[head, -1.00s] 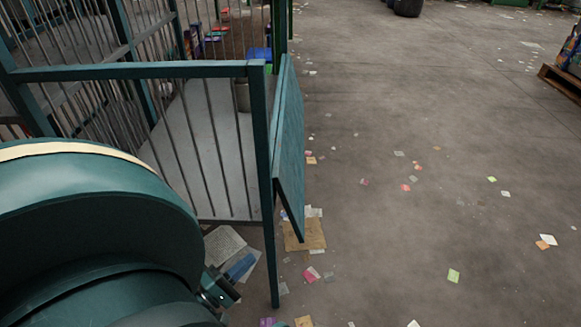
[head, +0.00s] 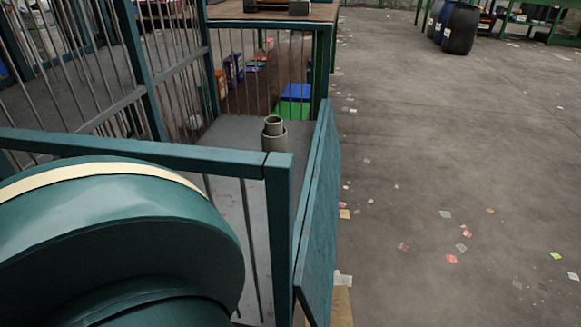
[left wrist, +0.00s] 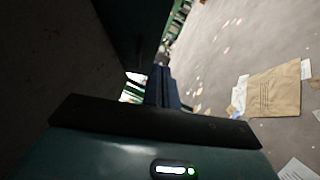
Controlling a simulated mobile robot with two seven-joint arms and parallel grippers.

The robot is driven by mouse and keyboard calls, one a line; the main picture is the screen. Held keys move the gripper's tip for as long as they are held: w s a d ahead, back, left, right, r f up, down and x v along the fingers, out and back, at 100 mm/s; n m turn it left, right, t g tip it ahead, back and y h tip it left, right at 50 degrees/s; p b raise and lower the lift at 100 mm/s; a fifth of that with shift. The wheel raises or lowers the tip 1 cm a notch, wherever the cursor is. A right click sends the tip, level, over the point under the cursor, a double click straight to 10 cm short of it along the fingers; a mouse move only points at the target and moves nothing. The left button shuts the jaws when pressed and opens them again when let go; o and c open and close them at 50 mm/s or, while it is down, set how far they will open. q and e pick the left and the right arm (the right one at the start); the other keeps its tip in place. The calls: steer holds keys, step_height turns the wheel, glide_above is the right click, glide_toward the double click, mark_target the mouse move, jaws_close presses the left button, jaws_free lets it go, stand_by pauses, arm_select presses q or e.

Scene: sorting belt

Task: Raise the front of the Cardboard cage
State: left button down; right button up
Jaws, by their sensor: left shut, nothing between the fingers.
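The cage (head: 140,150) has a teal frame with thin metal bars and a pale floor, and fills the left of the head view. A flat teal panel (head: 320,210) hangs down steeply on its right side, outside the corner post. A grey stepped cylinder (head: 273,138) stands inside the cage. My left arm covers the lower left of the head view and hides part of the near rail and bars. My left gripper (left wrist: 165,88) shows in the left wrist view, dark, with its fingers together and empty. My right gripper is in neither view.
A wooden-topped table (head: 275,12) stands behind the cage, with blue and green boxes (head: 294,100) below its level. Dark barrels (head: 460,28) stand far right. The concrete floor right of the panel is open, with paper scraps. Brown cardboard (left wrist: 274,92) lies on the floor.

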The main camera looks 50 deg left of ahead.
arm_select(q)
steer(key=w+d+r, duration=0.1)
steer(key=w, duration=0.4)
steer(key=w+d+r, duration=0.1)
steer(key=w+d, duration=0.1)
steer(key=w, duration=0.4)
steer(key=shift+d+r+p, duration=0.3)
steer(key=shift+r+p, duration=0.05)
steer(key=shift+p, duration=0.05)
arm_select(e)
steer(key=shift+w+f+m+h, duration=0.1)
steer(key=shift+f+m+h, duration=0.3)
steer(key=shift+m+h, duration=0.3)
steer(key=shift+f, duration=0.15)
arm_select(q)
steer(key=shift+w, duration=0.15)
